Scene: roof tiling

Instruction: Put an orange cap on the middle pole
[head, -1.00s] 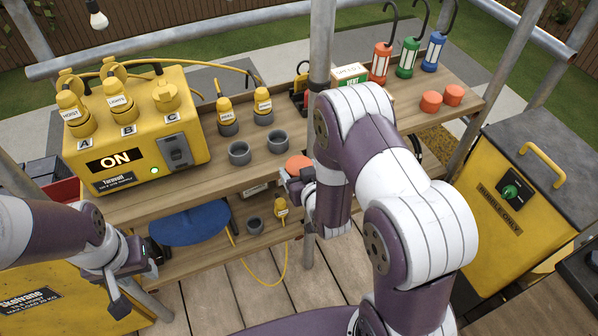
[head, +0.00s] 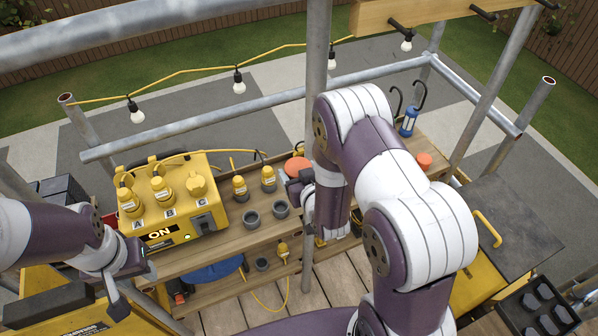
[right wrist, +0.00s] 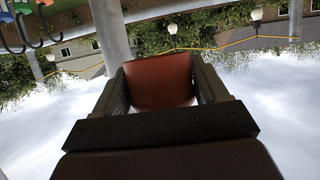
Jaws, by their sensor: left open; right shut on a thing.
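In the right wrist view the cap (right wrist: 158,82) sits between both fingers. The middle pole (head: 318,60) is a grey vertical tube just above the cap in the picture; it runs out of the top of the frame, so its top end is hidden. Another orange cap (head: 424,160) stands on the right part of the shelf. My left gripper (head: 140,264) is open and empty at the lower left, in front of the yellow power box.
The yellow power box (head: 205,222) with plugs and grey cups (head: 251,219) stand on the shelf. A grey rail (head: 215,118) crosses behind. Left (head: 66,99) and right (head: 547,81) tubes show reddish-brown ends. Bulbs (head: 239,84) hang on a yellow cord. A wooden beam (head: 420,14) is at upper right.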

